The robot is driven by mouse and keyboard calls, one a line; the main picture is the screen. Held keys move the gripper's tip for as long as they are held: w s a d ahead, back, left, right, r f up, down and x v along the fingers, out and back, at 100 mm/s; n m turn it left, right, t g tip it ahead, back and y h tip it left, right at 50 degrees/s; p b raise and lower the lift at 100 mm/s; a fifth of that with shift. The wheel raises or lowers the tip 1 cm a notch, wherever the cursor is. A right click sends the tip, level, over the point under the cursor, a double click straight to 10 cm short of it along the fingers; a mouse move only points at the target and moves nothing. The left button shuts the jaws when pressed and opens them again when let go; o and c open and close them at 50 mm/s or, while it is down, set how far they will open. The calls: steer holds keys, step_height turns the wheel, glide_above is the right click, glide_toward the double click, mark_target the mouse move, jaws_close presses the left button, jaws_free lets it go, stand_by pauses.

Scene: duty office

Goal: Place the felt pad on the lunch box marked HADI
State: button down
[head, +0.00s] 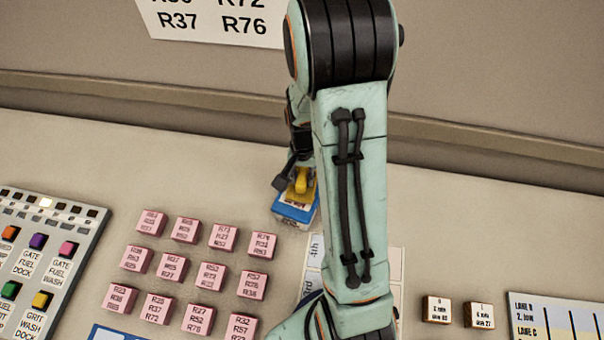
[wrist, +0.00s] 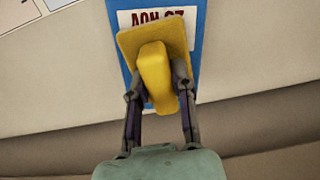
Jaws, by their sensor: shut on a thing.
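My gripper (wrist: 158,95) is shut on the upright yellow grip of the yellow felt pad (wrist: 128,42). The pad is a flat yellow square under that grip, and it also shows in the head view (head: 302,184). A blue box (head: 293,215) with a white label lies beneath the pad; it also shows in the wrist view (wrist: 199,42). The pad covers part of the box's label, whose dark red letters appear upside down and do not clearly read HADI. I cannot tell whether the pad touches the box. My arm hides much of the middle of the head view.
Several pink labelled blocks (head: 211,276) stand in rows to the left of my arm. A button panel (head: 45,250) is at the far left. Two small labelled blocks (head: 436,309) and a lane chart (head: 560,318) are at the right. The desk back is bare.

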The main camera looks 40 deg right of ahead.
mark_target(300, 178)
steer(key=shift+f, duration=0.15)
steer(key=c, duration=0.9)
jaws_free()
steer(key=shift+c, duration=0.2)
steer(key=shift+r, duration=0.45)
step_height(300, 178, up, 12)
steer(key=s+a+r+n, duration=0.1)
steer(key=s+a+n, duration=0.4)
steer(key=s+a, duration=0.2)
steer(key=s+a+r+n, duration=0.2)
steer(key=s+a+n, duration=0.3)
steer(key=s, duration=0.3)
steer(key=shift+a+r+y, duration=0.25)
steer(key=shift+a+y, duration=0.15)
steer(key=shift+a, duration=0.45)
